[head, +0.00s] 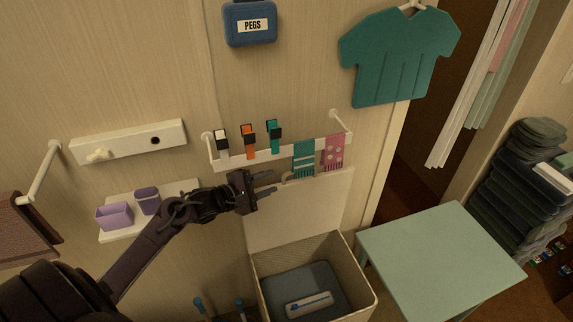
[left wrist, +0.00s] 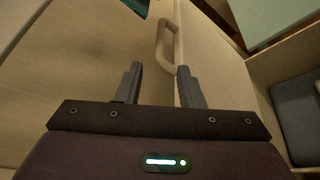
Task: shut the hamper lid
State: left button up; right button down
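The hamper (head: 362,270) is a cream box standing open against the wall, with a grey-blue folded cloth (head: 305,283) inside. Its lid (head: 300,212) stands upright behind it, with a small tan handle (head: 289,178) at its top edge. My left gripper (head: 268,183) is open and empty, just left of the handle. In the left wrist view the handle (left wrist: 167,42) shows beyond the two spread fingers, apart from them or close to the right fingertip; I cannot tell if they touch. My right gripper is not in view.
A rail (head: 225,160) with clips and small towels runs just above the lid. A pale green table (head: 440,258) stands right of the hamper. Purple cups (head: 115,216) sit on a shelf behind my left arm.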

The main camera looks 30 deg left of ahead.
aim_at(289, 175)
pick_arm(q)
jog(key=p+x, duration=0.1)
jog(key=x, duration=0.5)
jog(key=shift+w+d, duration=0.2)
jog(key=shift+w, duration=0.1)
jog(key=shift+w+f, duration=0.15)
jog(key=shift+w, duration=0.2)
jog(key=shift+d, duration=0.1)
jog(key=shift+c, duration=0.2)
grip_shut()
